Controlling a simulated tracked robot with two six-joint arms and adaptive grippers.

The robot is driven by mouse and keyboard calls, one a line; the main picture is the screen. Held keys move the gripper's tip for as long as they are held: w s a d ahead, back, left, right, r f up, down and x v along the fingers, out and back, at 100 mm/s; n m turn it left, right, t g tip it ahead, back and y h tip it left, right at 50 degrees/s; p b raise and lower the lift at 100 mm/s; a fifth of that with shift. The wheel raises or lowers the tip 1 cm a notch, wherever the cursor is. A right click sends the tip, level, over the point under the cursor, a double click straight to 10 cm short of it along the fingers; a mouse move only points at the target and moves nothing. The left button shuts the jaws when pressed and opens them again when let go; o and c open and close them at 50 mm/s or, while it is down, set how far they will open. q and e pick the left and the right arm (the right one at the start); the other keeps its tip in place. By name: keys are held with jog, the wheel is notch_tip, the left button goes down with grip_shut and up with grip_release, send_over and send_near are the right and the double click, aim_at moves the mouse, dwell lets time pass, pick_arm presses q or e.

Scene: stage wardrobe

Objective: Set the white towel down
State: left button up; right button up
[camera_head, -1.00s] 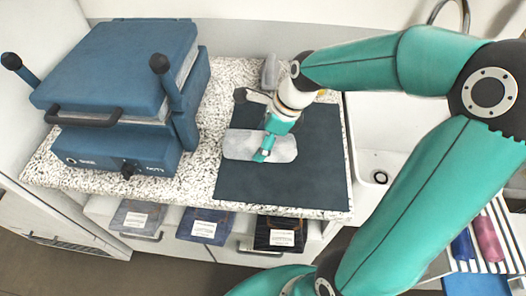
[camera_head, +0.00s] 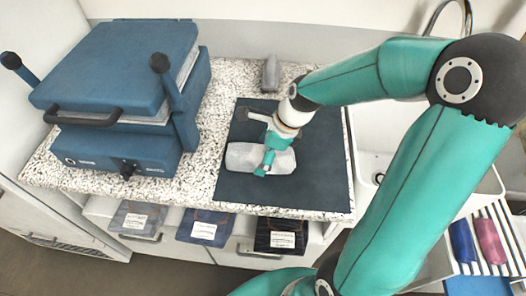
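The white towel (camera_head: 240,157) is a pale grey-white roll lying crosswise at the dark mat (camera_head: 285,190) on the speckled counter, in the head view. My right gripper (camera_head: 265,163) reaches it from above and behind. One teal finger shows across the front of the roll near its middle; the other finger is hidden. The gripper appears shut on the towel. The towel is over the left part of the mat, low down; I cannot tell whether its underside touches the mat. My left gripper is not in view.
A blue press (camera_head: 115,75) with upright posts stands on the left of the counter. A small grey object (camera_head: 271,73) is at the back. A sink is at right, with blue (camera_head: 462,241) and pink (camera_head: 490,241) rolls on a striped surface.

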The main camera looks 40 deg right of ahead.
jog(key=shift+r, duration=0.15)
jog(key=shift+r, duration=0.2)
jog(key=p+v, duration=0.1)
jog(key=v, duration=1)
jog(key=shift+s+r, duration=0.2)
jog(key=shift+r, duration=0.05)
jog(key=shift+d+r, duration=0.1)
